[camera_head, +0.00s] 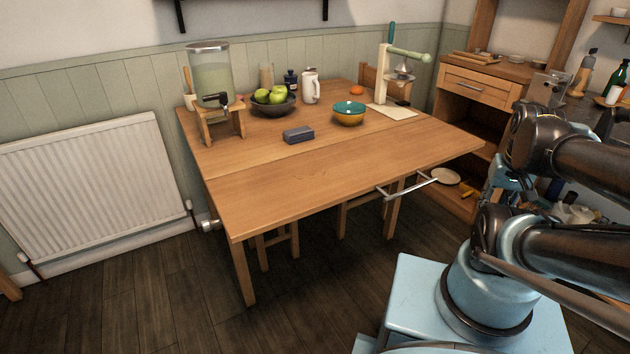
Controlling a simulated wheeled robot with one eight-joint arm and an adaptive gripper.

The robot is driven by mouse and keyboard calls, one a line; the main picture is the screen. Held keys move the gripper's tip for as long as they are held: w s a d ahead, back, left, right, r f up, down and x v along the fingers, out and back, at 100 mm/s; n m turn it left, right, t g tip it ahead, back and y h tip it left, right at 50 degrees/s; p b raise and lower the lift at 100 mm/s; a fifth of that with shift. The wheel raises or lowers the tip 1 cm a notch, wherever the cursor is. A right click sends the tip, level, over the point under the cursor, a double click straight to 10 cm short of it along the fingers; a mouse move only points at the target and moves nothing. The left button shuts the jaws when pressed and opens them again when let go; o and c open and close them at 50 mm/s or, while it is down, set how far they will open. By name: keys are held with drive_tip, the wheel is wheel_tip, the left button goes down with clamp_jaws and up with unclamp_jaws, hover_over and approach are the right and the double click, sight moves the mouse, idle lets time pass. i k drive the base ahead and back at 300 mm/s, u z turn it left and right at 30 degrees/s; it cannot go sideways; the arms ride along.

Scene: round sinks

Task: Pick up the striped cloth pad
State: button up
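A small dark blue-grey pad or block (298,134) lies flat on the wooden table (330,168), left of the middle and in front of the fruit bowl. It may be the striped cloth pad, but it is too small here to make out stripes or cloth. Nothing is touching it from above. My arm shows at the right edge, well apart from the table's left half. My gripper is not visible in this view.
Behind the pad stand a bowl of green apples (272,103) and a white jug (311,87). A teal-and-orange bowl (349,115) is to its right, and a drink dispenser (211,75) to its left. The table's front half is clear. A metal bar (408,188) juts from its front edge.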

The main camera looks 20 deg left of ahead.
sight(302, 134)
drive_tip(key=u, duration=0.05)
drive_tip(key=k, duration=0.25)
drive_tip(key=u, duration=2.3)
drive_tip(key=k, duration=1.25)
drive_tip(key=z, duration=0.65)
drive_tip(key=i, duration=1)
drive_tip(key=u, duration=0.05)
